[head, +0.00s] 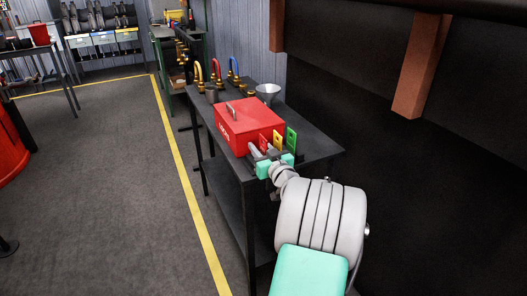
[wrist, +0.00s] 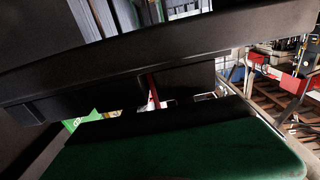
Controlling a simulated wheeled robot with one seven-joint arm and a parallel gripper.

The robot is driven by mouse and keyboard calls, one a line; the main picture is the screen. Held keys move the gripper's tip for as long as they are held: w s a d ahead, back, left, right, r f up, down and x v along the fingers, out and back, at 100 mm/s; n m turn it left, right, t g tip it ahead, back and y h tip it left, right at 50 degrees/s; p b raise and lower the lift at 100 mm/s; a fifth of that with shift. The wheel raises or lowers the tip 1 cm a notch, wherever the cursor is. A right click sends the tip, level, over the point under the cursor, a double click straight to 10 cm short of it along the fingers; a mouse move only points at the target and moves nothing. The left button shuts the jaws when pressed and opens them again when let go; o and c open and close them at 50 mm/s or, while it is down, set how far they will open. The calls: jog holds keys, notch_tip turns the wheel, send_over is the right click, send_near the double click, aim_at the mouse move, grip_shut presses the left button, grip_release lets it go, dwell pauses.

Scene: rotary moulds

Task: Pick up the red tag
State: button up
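The red tag (head: 264,142) stands upright at the near side of the red toolbox, leftmost in a row with a yellow tag (head: 278,140) and a green tag (head: 291,139). My gripper (head: 262,149) is right at the red tag, its fingers apart and partly covering the tag's lower part. In the wrist view a thin red strip (wrist: 153,91), seemingly the red tag edge-on, shows in the gap between my dark fingers (wrist: 152,99). I cannot tell whether either finger touches it. A piece of green (wrist: 76,121) shows at left there.
The red toolbox (head: 246,122) sits on a dark table (head: 317,150). A metal funnel (head: 268,91) and several coloured hooked pipes (head: 215,70) stand behind it. A dark wall panel rises at right. The grey floor at left, past a yellow line (head: 184,160), is largely clear.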

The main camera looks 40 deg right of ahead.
jog(key=shift+c, duration=0.2)
grip_shut()
dwell(0.5)
